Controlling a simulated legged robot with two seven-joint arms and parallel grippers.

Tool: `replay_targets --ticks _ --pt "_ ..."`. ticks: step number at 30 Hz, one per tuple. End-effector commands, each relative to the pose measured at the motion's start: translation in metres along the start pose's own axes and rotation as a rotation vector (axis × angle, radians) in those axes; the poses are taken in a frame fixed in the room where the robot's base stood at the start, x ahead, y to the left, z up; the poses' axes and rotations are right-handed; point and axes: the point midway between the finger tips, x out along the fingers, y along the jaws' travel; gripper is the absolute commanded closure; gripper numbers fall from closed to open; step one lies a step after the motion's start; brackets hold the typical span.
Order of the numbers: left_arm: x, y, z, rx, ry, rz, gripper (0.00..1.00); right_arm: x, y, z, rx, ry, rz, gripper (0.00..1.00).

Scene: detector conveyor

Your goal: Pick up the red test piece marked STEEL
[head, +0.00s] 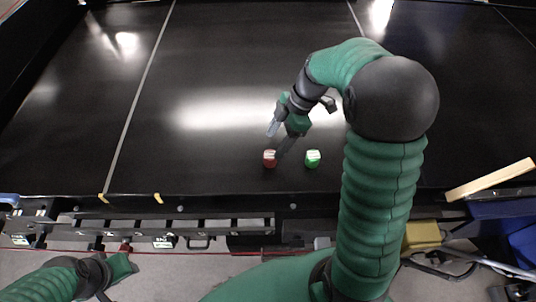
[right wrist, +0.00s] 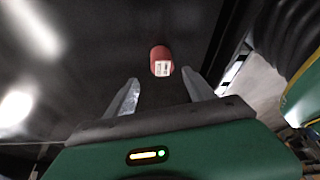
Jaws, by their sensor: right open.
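The red test piece (head: 270,159) with a white label stands on the black conveyor belt near its front edge. It also shows in the right wrist view (right wrist: 161,61), beyond and between the fingertips; its label print is too small to read. My right gripper (head: 278,140) is open and empty, close above and beside the red piece. Its two fingers (right wrist: 160,92) are spread apart in the right wrist view. My left arm shows at the lower left of the head view, with its fingers not clearly seen.
A green piece (head: 313,158) with a white top stands just right of the red piece. The black belt (head: 230,60) is otherwise clear around them. A metal rail (head: 170,226) runs along the front edge. A wooden bar (head: 490,180) lies at the right.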

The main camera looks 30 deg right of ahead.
Motion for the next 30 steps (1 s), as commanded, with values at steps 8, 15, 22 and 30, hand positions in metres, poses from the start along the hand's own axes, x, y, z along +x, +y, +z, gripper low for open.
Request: replay_targets --ticks 8,15,22,30 --pt "-0.023 0.000 -0.005 0.001 0.000 0.000 0.64 0.031 -0.005 -0.003 0.001 -0.003 -0.004 0.38" --pt "-0.038 0.000 -0.009 0.001 0.000 0.000 0.64 0.070 -0.005 -0.002 -0.002 -0.004 0.001 0.38" --pt "-0.036 0.000 -0.008 0.000 -0.001 0.000 0.64 0.072 -0.004 0.002 -0.001 -0.001 0.004 0.42" --pt "-0.036 0.000 -0.008 0.001 0.000 0.000 0.64 0.072 -0.004 0.002 -0.001 -0.001 0.004 0.77"
